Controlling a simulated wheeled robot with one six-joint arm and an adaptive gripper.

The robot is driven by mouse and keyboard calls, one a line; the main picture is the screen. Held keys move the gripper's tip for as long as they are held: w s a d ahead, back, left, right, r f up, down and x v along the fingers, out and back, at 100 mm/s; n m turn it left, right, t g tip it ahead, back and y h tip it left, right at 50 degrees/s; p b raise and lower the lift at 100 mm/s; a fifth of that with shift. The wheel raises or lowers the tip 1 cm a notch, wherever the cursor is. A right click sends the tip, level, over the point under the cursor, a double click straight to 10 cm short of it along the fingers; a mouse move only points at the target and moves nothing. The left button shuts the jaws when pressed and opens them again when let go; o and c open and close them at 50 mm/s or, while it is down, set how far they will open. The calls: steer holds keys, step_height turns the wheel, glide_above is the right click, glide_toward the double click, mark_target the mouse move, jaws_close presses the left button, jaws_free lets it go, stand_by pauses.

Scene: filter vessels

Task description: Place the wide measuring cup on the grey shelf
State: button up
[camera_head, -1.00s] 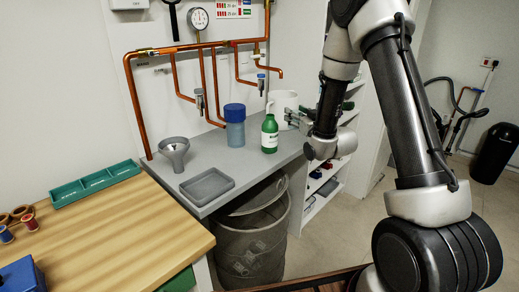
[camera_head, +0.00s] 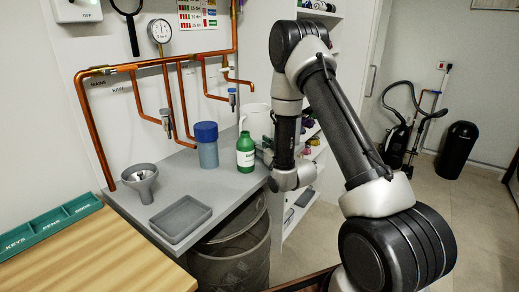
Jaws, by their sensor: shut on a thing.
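A white measuring cup (camera_head: 256,118) stands at the far right end of the grey shelf, partly hidden behind the green bottle and my arm. My gripper (camera_head: 265,148) is at the cup's right side, mostly hidden by my own wrist, and is shut on the cup. The cup looks upright. Whether its base touches the surface cannot be told. The grey shelf (camera_head: 172,183) runs along the wall under the copper pipes.
A green bottle (camera_head: 246,157) stands just in front of the cup, with a blue-lidded container (camera_head: 207,148) to its left. A metal funnel (camera_head: 141,180) and a grey tray (camera_head: 180,218) are nearer. A bin (camera_head: 232,262) stands below. Free surface lies mid-shelf.

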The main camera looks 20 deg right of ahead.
steer(key=shift+f, duration=0.45)
steer(key=shift+f, duration=0.1)
steer(key=o, duration=0.8)
steer(key=shift+c, duration=0.2)
